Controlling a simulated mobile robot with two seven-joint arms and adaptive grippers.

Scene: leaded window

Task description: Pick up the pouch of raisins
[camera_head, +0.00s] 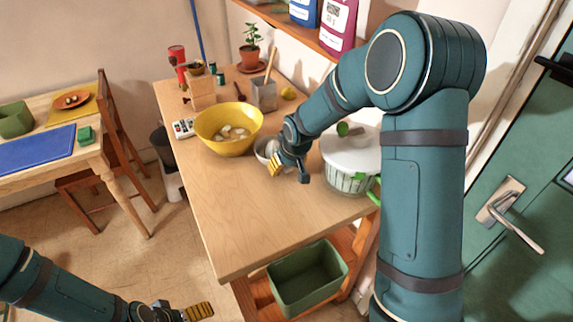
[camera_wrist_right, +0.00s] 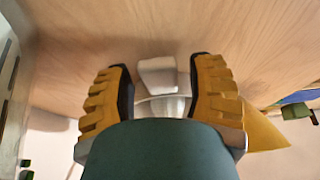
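I cannot make out a pouch that is clearly the raisins. A magenta pack (camera_head: 336,24) with a pale label stands on the wall shelf, beside a blue one (camera_head: 305,10); I cannot read what either holds. My right gripper (camera_head: 289,171) is over the table beside a small metal bowl (camera_head: 264,150). In the right wrist view its fingers (camera_wrist_right: 163,85) are wide apart. A small whitish block (camera_wrist_right: 158,75) shows beyond the gap, not gripped, with a grey metal surface below it. My left gripper (camera_head: 187,310) is low at the bottom edge, its opening unclear.
The wooden table (camera_head: 240,225) is bare at its near end. A yellow bowl (camera_head: 229,138) with pale pieces, a white lidded pot (camera_head: 350,152), a grey utensil holder (camera_head: 264,95) and a potted plant (camera_head: 251,55) stand farther back. A green bin (camera_head: 307,285) is below.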

